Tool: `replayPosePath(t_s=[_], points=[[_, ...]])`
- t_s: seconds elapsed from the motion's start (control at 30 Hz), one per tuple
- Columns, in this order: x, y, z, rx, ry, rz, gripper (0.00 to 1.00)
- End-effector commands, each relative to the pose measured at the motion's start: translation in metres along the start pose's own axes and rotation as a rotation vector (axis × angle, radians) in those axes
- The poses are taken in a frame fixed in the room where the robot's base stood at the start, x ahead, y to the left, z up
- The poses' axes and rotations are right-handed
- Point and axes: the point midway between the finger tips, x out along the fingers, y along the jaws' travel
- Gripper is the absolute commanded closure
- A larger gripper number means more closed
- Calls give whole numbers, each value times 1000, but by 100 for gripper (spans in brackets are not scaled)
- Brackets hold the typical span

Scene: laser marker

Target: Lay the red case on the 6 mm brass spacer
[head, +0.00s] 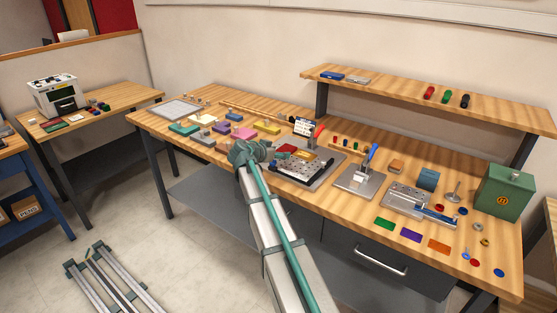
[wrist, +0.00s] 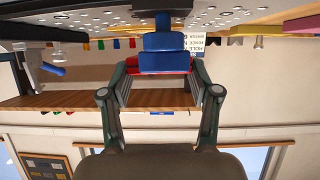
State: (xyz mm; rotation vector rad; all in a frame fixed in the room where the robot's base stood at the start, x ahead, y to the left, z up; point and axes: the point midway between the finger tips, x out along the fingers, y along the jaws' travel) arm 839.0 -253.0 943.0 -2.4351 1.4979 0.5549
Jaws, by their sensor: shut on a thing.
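My gripper (head: 275,152) reaches over the left edge of the perforated black plate on the main bench. The red case (head: 287,148) is at its fingertips, above or at that plate's far left corner. In the upside-down wrist view, my gripper (wrist: 160,82) has its fingers around a red strip, the red case (wrist: 131,71), partly hidden behind a blue stepped shape. A small yellow-brown piece (head: 306,154) lies on the plate just right of the case. It may be the brass spacer; its thickness cannot be told. Any contact between case and spacer is unclear.
A red-handled clamp (head: 318,131) and a small sign (head: 304,126) stand behind the plate. A blue-handled fixture (head: 370,158) stands to the right. Several coloured blocks lie left of my gripper. A raised shelf (head: 400,87) runs along the back.

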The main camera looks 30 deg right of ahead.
Motion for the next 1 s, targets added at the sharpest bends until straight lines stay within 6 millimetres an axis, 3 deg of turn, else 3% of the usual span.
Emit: replayPosePath(t_s=[0.2, 0.47, 0.87, 0.9, 1.0], points=[[12, -7, 6, 0, 0, 0, 74], [23, -5, 32, -1, 0, 0, 74], [25, -6, 37, 1, 0, -1, 74], [25, -6, 37, 0, 0, -1, 35], [25, -6, 36, 0, 0, 0, 18]])
